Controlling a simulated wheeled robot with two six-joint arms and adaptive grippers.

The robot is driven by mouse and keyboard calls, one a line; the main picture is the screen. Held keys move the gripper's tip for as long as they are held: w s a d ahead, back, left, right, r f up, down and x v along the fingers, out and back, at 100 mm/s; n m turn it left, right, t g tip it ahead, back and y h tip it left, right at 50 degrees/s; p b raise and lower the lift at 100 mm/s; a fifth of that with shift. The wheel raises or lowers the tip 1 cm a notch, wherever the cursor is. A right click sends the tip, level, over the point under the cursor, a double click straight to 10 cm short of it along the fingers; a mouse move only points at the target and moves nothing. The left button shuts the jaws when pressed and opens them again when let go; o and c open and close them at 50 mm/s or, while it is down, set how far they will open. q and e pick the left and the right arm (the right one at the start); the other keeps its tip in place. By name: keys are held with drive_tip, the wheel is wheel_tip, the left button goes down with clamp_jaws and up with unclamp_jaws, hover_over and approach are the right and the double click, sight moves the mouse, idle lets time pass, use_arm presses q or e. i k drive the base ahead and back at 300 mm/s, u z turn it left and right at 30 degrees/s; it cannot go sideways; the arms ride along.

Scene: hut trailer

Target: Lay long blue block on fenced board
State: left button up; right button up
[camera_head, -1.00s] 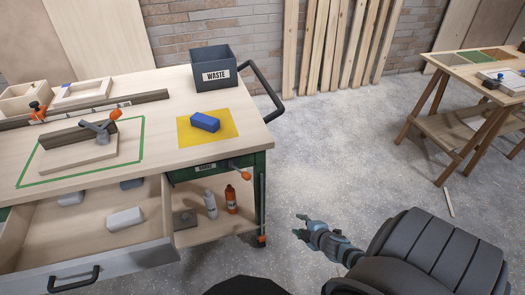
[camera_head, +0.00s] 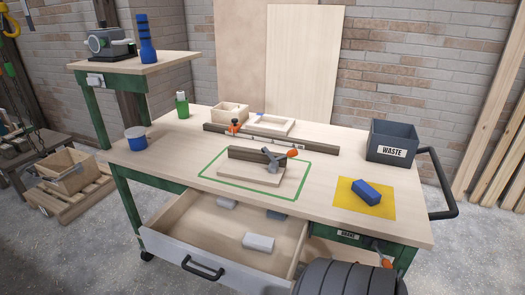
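The long blue block (camera_head: 367,191) lies on a yellow mat (camera_head: 347,203) at the right end of the workbench. A pale wooden board (camera_head: 235,181) with a dark upright wooden fence (camera_head: 243,155) along its back lies inside a green outline on the middle of the bench. A grey clamp with an orange handle (camera_head: 272,160) stands at the fence. The board's front part is bare.
A grey WASTE bin (camera_head: 391,142) stands behind the blue block. An open drawer (camera_head: 185,247) with several grey blocks juts out below the bench. A black handle (camera_head: 447,185) sticks out at the right. A raised stand (camera_head: 135,65) is at the left.

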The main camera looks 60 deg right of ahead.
sight(254, 167)
drive_tip(key=u, duration=1.45)
drive_tip(key=k, duration=2.25)
drive_tip(key=z, duration=1.25)
